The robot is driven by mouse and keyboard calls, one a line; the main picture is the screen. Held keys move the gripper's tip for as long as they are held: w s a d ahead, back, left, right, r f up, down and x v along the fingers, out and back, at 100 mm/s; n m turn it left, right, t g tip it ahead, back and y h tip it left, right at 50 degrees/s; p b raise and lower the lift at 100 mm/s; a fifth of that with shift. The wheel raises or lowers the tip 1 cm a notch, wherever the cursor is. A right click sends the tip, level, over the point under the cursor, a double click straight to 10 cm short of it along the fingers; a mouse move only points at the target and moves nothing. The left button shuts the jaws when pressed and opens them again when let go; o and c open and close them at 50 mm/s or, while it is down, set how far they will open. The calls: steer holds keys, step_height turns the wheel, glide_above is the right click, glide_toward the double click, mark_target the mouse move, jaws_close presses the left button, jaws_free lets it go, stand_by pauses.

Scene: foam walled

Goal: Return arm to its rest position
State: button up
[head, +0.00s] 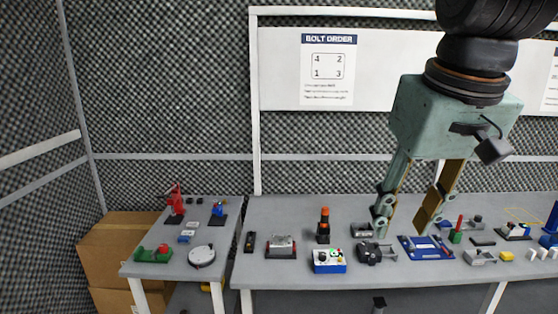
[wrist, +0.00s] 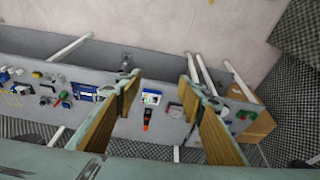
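My gripper (head: 407,212) hangs from my arm at the right of the head view, above the long grey bench (head: 300,207). Its fingers are spread apart with nothing between them. In the wrist view my gripper (wrist: 160,88) also shows open, its two wood-coloured finger pads well apart. The benchtop items show below and between the fingers there, apart from them. In the head view the fingertips overlap the bench items, and the exact height above the bench is hard to tell.
A blue-and-white button box (head: 329,261), an orange-black tool (head: 323,226) and a blue plate (head: 425,247) sit on the bench. A smaller table (head: 150,270) with a red device (head: 175,200) stands left, beside cardboard boxes (head: 103,255). A foam wall and a "BOLT ORDER" board (head: 280,75) stand behind.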

steer(key=s+f+b, duration=0.1)
steer(key=s+f, duration=0.3)
steer(key=s, duration=0.4)
steer(key=s+f+b, duration=0.1)
steer(key=s+f, duration=0.3)
steer(key=s, duration=0.5)
steer(key=shift+m+t, duration=0.3)
stand_by(0.4)
